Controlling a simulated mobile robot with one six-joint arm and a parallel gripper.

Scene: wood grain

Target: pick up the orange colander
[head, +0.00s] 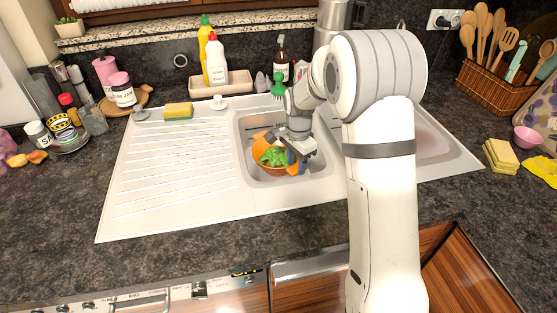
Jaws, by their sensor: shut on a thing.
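The orange colander (258,150) sits low in the left sink basin (249,127), with green leafy stuff (273,155) inside it. My gripper (291,163) reaches down into the basin at the colander's right side and is shut on it, at its rim as far as I can see. My gripper covers part of the colander's right side. From this view I cannot tell whether the colander touches the basin floor.
The white drainboard (165,180) left of the basin is mostly clear, with a sponge (178,111) at its back edge. Bottles (216,60) stand in a tray behind the sink. A utensil basket (490,95) and yellow cloths (502,155) are at the right.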

